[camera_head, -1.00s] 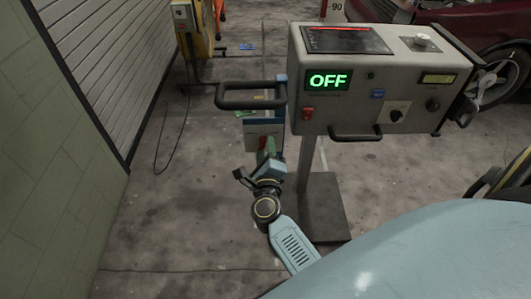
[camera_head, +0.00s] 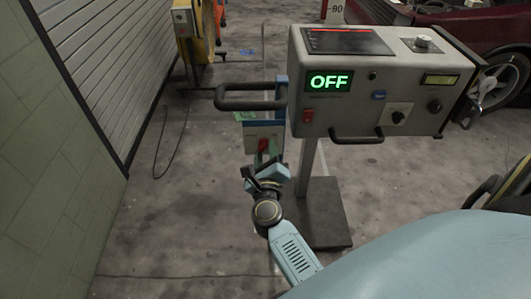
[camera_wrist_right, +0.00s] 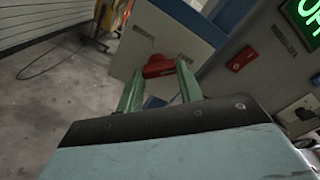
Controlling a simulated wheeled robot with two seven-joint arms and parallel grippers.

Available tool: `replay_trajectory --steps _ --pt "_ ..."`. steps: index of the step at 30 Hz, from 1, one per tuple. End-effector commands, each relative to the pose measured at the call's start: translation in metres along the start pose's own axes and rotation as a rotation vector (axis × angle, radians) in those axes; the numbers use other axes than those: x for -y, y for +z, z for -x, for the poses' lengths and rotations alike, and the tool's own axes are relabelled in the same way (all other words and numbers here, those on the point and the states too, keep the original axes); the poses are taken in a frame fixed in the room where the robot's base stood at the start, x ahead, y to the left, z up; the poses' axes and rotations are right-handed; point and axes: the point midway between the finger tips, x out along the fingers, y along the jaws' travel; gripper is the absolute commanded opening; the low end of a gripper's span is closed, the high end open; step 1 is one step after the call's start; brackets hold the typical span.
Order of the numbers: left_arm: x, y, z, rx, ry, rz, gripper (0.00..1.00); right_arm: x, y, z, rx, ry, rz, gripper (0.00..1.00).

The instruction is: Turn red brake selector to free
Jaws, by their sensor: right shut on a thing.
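The red brake selector (camera_head: 263,145) is a red knob on the pale front panel (camera_wrist_right: 187,38) of a small box beside the console post. In the right wrist view the red knob (camera_wrist_right: 158,66) sits between the tips of my two green fingers. My right gripper (camera_head: 266,158) is shut on it, with the fingers reaching toward the panel from below. Labels on the panel are too small to read, and I cannot tell which position the knob points to. My left gripper is not in view.
A grey console (camera_head: 350,95) with a green OFF display (camera_head: 329,82) stands above and right of my right gripper. A black handle bar (camera_head: 245,97) juts out at its left. A red switch (camera_head: 308,116) is on its front. A shuttered wall is at left; floor between is clear.

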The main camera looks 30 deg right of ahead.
Motion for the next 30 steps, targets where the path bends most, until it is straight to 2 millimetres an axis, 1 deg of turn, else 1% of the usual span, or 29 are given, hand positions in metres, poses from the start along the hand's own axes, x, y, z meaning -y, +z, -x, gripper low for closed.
replay_trajectory --steps 2,3,7,15,19,23,30 --pt "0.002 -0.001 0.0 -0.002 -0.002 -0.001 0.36 0.0 -0.001 0.0 -0.002 0.0 -0.004 0.14" --pt "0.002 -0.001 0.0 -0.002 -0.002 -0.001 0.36 0.0 -0.001 0.0 -0.002 0.0 -0.003 0.41" --pt "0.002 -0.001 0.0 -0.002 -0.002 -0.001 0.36 0.0 0.0 0.0 -0.001 0.0 -0.002 0.58" --pt "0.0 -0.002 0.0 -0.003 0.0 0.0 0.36 0.0 0.0 0.001 -0.001 0.0 -0.001 0.58" --pt "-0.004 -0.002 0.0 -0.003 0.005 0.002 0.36 -0.001 -0.001 0.009 -0.002 0.002 0.001 0.58" --pt "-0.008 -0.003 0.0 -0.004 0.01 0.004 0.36 -0.001 -0.001 0.031 -0.003 0.004 0.0 0.58" --pt "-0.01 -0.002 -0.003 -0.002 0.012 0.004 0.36 -0.001 -0.001 0.086 -0.002 0.003 -0.001 0.58"
